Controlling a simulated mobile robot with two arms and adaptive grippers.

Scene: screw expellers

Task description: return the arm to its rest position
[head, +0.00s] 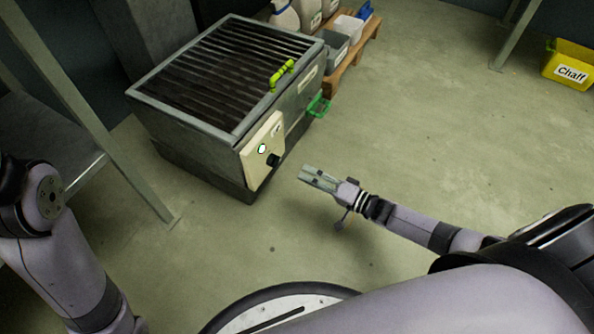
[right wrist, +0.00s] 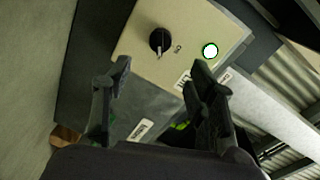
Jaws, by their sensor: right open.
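My right gripper (head: 317,177) is stretched out in front of the machine's control panel in the head view. It is open and empty, apart from the panel. The right wrist view shows its two fingers (right wrist: 160,82) spread, with the cream control panel (right wrist: 145,35) beyond them. The panel carries a black rotary knob (right wrist: 160,40) and a lit white-green round button (right wrist: 210,50). The panel also shows in the head view (head: 253,157), on the corner of the slatted metal machine (head: 205,80). My left arm shows at the left edge, but its gripper is out of view.
A yellow-green handle (head: 281,75) lies on the slatted top, and a green handle (head: 319,106) sticks out at the side. A wooden pallet (head: 357,55) with containers stands behind. A yellow "Chaff" bin (head: 570,66) is at far right. The floor (head: 440,130) between is clear.

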